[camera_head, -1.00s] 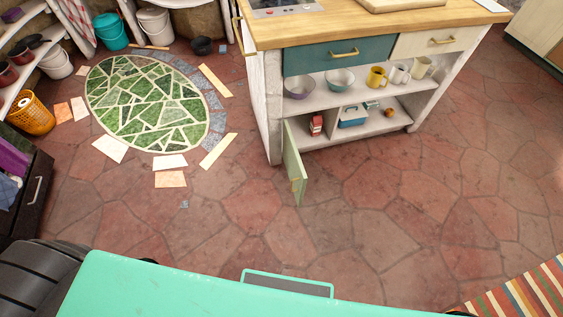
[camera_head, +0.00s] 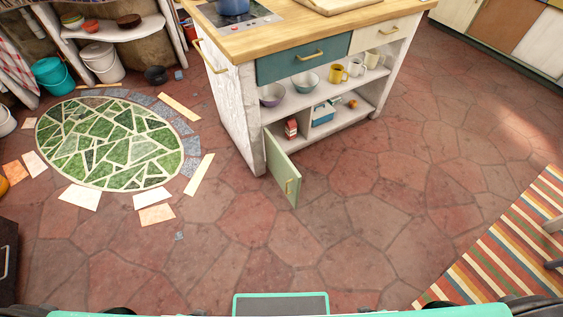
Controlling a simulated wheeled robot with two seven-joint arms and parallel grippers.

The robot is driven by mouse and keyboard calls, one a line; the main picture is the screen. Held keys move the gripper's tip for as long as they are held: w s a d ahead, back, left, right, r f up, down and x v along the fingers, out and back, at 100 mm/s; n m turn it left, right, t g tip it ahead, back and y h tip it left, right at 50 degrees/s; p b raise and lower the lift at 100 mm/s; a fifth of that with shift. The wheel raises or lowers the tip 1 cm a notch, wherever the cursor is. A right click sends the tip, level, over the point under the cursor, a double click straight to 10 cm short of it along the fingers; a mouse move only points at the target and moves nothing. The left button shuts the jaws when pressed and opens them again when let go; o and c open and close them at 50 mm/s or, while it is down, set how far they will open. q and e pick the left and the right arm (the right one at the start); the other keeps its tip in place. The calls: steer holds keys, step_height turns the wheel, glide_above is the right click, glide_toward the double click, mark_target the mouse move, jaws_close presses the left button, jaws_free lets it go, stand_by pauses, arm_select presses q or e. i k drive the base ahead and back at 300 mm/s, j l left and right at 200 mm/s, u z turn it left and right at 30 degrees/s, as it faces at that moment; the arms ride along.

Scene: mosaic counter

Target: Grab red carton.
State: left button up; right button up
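The red carton (camera_head: 291,129) is a small red and white box. It stands on the lower shelf of the kitchen counter unit (camera_head: 240,110), at the left end of that shelf. A small green cabinet door (camera_head: 286,174) hangs open just in front and to the left of it. Neither of my grippers shows in the head view, so I cannot see whether they are open or shut.
A blue box (camera_head: 323,114) and a small orange object (camera_head: 352,103) share the lower shelf. Bowls and mugs fill the shelf above. A striped rug (camera_head: 500,245) lies at the right. The stone floor (camera_head: 330,235) before the counter is clear.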

mark_target(290, 126)
steer(key=i+l+u, duration=0.1)
steer(key=l, duration=0.25)
steer(key=i+l, duration=0.3)
steer(key=i+l+u, duration=0.15)
steer(key=l, duration=0.3)
steer(key=i+l, duration=0.2)
steer(key=l, duration=0.2)
steer(key=i+l+u, duration=0.15)
steer(key=l, duration=0.2)
steer(key=i+l+u, duration=0.1)
steer(key=l, duration=0.35)
steer(key=i+l, duration=0.2)
steer(key=l, duration=0.2)
steer(key=i+l+u, duration=0.15)
steer(key=l, duration=0.25)
steer(key=i+l, duration=0.2)
steer(key=i+l+u, duration=0.1)
steer(key=l, duration=0.35)
steer(key=i+l+u, duration=0.1)
steer(key=l, duration=0.25)
steer(key=i+l, duration=0.25)
steer(key=i+l+u, duration=0.1)
steer(key=l, duration=0.3)
steer(key=i, duration=0.05)
